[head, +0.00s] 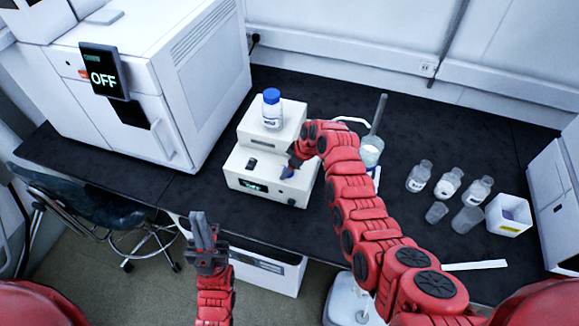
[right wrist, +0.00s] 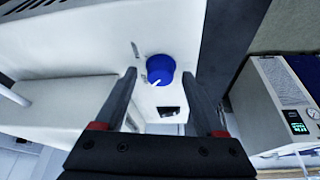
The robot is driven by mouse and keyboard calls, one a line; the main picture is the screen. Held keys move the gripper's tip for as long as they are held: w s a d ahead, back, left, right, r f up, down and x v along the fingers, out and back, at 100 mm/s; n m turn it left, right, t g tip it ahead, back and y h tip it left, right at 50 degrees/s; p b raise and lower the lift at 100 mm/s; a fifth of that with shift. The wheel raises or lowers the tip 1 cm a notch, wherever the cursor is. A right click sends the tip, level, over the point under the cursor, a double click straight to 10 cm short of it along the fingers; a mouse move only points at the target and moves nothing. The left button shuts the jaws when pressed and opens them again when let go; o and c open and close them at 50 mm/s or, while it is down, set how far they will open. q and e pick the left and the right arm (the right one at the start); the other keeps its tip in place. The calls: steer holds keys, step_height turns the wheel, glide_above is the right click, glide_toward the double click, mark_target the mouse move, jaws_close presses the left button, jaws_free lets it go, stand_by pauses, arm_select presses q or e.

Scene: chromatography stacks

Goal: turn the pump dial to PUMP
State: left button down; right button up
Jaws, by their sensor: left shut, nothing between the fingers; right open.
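The pump (head: 240,178) is a white box on the dark bench, with a small lit display on its front. Its blue dial (head: 287,172) is partly covered by my right arm. In the right wrist view the dial (right wrist: 160,68) carries a white pointer mark at its lower left; the labels around it are too small to read. My right gripper (right wrist: 159,75) is open, with its fingertips either side of the dial; I cannot tell whether they touch it. My left gripper (head: 205,232) is shut and empty, in front of the bench edge and away from the pump.
A blue-capped bottle (head: 271,110) stands on the white unit behind the pump front. A large white instrument (head: 180,90) with an OFF screen (head: 103,75) is at left. A cylinder (head: 371,150), several glass bottles (head: 448,185) and a white container (head: 508,216) stand at right.

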jaws_close()
